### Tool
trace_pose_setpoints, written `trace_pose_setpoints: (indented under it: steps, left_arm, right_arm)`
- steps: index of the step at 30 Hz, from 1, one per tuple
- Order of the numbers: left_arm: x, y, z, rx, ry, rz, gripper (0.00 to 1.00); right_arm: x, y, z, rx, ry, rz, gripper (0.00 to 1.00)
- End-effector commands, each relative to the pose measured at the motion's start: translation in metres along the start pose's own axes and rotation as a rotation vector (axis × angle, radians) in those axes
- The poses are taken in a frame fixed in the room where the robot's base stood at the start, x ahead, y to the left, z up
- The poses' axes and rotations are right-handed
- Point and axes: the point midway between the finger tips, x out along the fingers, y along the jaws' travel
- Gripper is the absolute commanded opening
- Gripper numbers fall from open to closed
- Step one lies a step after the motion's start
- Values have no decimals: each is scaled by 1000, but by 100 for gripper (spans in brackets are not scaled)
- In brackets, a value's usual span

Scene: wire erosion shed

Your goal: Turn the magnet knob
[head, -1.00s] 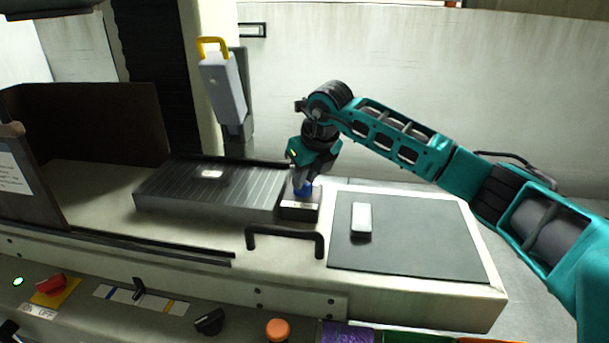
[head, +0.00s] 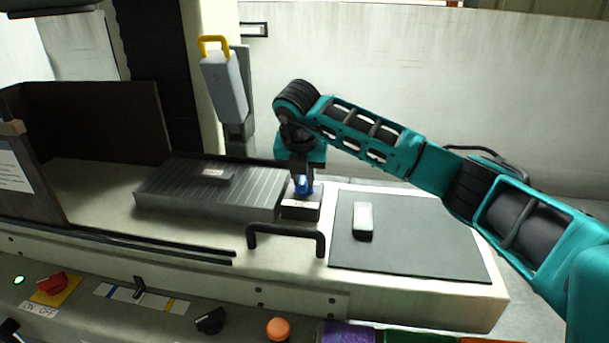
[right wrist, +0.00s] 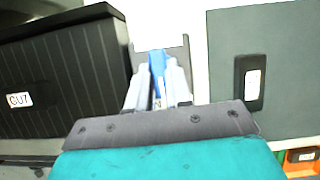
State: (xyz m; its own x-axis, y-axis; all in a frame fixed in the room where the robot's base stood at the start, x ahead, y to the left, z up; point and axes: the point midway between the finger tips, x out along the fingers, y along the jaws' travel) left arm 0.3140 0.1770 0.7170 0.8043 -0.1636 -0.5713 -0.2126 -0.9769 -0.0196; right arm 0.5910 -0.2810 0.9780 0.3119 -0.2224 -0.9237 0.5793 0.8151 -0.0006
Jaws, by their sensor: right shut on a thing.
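The magnet knob (head: 305,188) is blue and sits on a small dark block with a pale label (head: 300,203), at the right end of the ribbed grey magnet plate (head: 160,188). My right gripper (head: 302,180) reaches down from above and is shut on the knob. In the right wrist view the blue knob (right wrist: 157,60) shows between the two pale fingers (right wrist: 158,85). The fingers hide part of the knob, so its exact pointing is hard to read. My left gripper is not in view.
A small labelled piece (head: 213,174) lies on the magnet plate. A black handle bar (head: 286,230) stands in front of the knob block. A dark mat (head: 420,245) with a small block (head: 363,220) lies to the right. Switches and an orange button (head: 278,329) line the front panel.

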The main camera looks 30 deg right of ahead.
Motion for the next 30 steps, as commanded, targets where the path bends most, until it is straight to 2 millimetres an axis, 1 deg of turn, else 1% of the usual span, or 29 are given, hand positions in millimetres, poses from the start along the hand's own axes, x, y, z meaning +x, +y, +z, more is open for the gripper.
trace_pose_setpoints:
  steps: [9,18,24,30]
  left_arm:
    - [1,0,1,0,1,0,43]
    - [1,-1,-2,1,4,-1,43]
    - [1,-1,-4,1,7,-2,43]
    - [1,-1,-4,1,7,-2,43]
  right_arm:
    - [-1,3,1,280,0,-115,0]
    - [-1,4,2,524,0,-217,0]
    - [0,4,2,647,-1,-268,0]
    - [0,5,2,725,0,-299,0]
